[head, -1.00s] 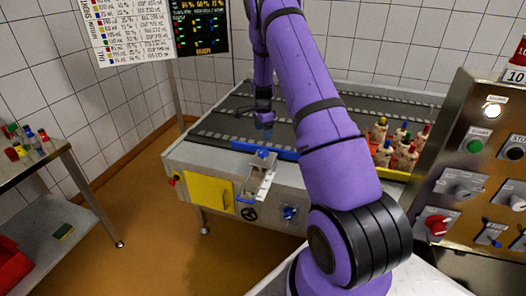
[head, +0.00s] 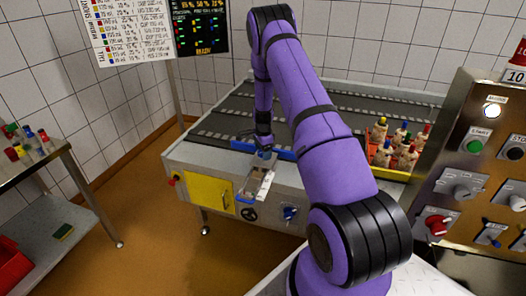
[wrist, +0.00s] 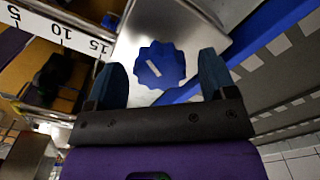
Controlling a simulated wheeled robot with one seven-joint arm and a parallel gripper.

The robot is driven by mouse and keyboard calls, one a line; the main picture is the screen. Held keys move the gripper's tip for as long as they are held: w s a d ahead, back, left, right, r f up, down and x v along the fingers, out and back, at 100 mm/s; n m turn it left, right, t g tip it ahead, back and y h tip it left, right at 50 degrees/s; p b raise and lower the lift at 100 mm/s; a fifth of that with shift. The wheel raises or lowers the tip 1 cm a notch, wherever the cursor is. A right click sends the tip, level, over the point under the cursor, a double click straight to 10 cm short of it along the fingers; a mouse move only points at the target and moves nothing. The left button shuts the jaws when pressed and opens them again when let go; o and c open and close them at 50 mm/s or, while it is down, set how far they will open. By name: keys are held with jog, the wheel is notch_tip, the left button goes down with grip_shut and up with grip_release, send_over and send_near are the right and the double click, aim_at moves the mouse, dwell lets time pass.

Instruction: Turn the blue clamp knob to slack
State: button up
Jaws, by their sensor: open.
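The blue clamp knob (wrist: 160,66) is a scalloped disc with a white line on its face, in the upper middle of the wrist view. It sits on a grey metal bracket. My gripper (wrist: 162,62) is open, with one dark blue finger on each side of the knob and a small gap visible on both sides. In the head view, my gripper (head: 265,144) is just above the bracket (head: 258,180) on the machine's front, and it largely hides the knob. I cannot tell the exact height between fingertips and knob.
A conveyor machine (head: 320,118) has a yellow panel (head: 208,192) and another blue knob (head: 290,213) on its front. A ruler scale (wrist: 60,30) lies beside the knob.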

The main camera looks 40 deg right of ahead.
jog(key=c, duration=0.9)
